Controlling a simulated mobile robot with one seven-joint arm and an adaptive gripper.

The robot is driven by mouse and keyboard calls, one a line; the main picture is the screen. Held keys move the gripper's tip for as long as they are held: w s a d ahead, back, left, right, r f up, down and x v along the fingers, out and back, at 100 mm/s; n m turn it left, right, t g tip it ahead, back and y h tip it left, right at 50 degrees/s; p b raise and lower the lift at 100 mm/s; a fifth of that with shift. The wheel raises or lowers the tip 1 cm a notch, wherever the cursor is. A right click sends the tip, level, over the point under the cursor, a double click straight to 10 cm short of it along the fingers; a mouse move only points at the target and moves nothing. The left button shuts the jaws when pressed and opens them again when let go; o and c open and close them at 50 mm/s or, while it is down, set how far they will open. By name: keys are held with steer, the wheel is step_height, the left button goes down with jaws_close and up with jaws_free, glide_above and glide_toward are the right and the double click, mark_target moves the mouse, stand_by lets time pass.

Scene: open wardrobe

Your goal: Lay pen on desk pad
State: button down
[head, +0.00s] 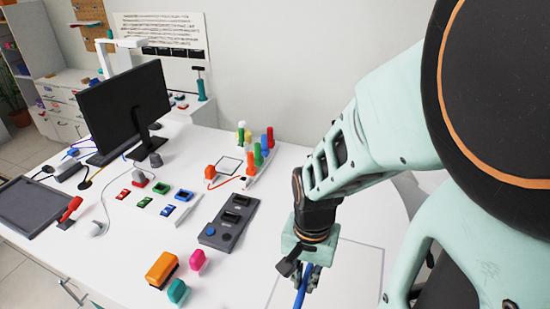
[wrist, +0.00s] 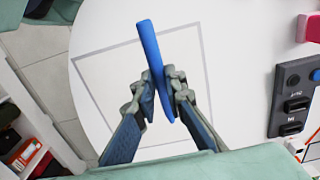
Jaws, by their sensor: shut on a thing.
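A blue pen (wrist: 149,45) is shut between the two fingers of my gripper (wrist: 160,85) in the wrist view. Its far end sticks out beyond the fingertips. The desk pad (wrist: 108,78) is a pale square with a thin grey outline, and the pen and fingers are in front of it in that view. In the head view the pad (head: 350,275) lies at the lower right of the white desk, cut off by the bottom edge. My gripper (head: 305,275) is over its left part there, with the pen (head: 300,298) pointing down. The height above the pad is unclear.
A dark grey button panel (head: 229,221) lies left of the pad. Orange (head: 161,268), pink (head: 198,259) and teal (head: 177,291) blocks stand farther left. A monitor (head: 125,105) is at the back left. The pad's visible surface is bare. The desk's rounded edge (wrist: 75,110) is close by.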

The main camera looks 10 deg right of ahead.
steer(key=w+d+f+b, duration=0.2)
steer(key=w, duration=0.1)
steer(key=w+d+f+b, duration=0.5)
steer(key=w+f, duration=0.1)
steer(key=shift+w+d+f+b, duration=0.2)
steer(key=shift+d+b, duration=0.1)
steer(key=shift+d, duration=0.05)
steer(key=shift+w+d+f, duration=0.3)
steer(key=shift+w+f, duration=0.05)
steer(key=shift+w+d+f+b, duration=0.2)
steer(key=shift+f+b, duration=0.15)
steer(key=shift+b, duration=0.2)
steer(key=shift+w+f+b, duration=0.15)
steer(key=shift+f+b, duration=1.1)
steer(key=shift+f, duration=0.35)
steer(key=shift+f, duration=0.3)
steer(key=c, duration=2)
jaws_free()
steer(key=shift+r, duration=0.1)
